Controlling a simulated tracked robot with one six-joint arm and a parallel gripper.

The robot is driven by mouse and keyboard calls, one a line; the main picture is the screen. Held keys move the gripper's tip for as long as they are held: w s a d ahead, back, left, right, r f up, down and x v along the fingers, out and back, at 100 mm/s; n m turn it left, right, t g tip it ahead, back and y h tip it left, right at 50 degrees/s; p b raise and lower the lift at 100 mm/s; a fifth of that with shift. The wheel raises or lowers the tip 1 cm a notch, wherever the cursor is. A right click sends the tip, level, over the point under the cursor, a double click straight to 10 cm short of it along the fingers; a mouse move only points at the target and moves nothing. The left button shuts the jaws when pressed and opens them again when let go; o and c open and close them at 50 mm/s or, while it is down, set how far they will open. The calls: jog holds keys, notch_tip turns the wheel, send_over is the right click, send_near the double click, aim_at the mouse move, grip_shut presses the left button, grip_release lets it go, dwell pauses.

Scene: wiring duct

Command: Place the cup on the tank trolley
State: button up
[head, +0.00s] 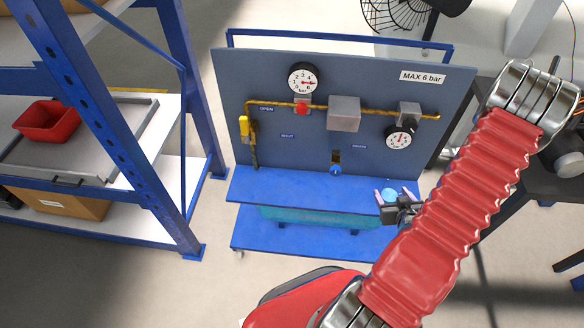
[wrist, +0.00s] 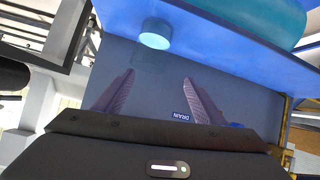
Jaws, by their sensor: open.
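The light blue cup (head: 389,194) is at the right end of the blue shelf of the tank trolley (head: 290,190), in front of the gauge panel. In the wrist view the cup (wrist: 155,34) shows against the blue shelf (wrist: 215,30), just beyond my fingertips. My gripper (head: 393,192) is open near the cup. In the wrist view its two dark fingers (wrist: 158,76) are spread wide, with nothing held between them. In the head view the cup's lower part is partly hidden by my gripper.
The upright panel (head: 270,80) carries gauges, a yellow pipe and valves. A teal tank (head: 310,216) lies beneath the shelf. A blue rack (head: 170,120) with a red bin (head: 47,120) stands left. A dark table (head: 540,160) stands right. The shelf left of the cup is clear.

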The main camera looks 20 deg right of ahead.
jog(key=w+a+r+n+g, duration=0.2)
jog(key=w+a+r, duration=0.2)
jog(key=w+r, duration=0.55)
jog(key=w+a+r+g+y, duration=0.1)
jog(key=a+r, duration=0.8)
jog(key=r, duration=0.4)
jog(key=s+a+r+y, duration=0.1)
jog(key=s+a+r, duration=0.3)
jog(key=a, duration=0.4)
jog(key=s+a+r+n+g+y, duration=0.1)
jog(key=s+a+r, duration=0.4)
jog(key=a, duration=0.3)
jog(key=s+a+r+y, duration=0.2)
jog(key=s+a+r, duration=0.2)
jog(key=a, duration=0.4)
jog(key=shift+s+r+n+g, duration=0.3)
jog(key=shift+r+n+g, duration=0.1)
jog(key=shift+r, duration=0.05)
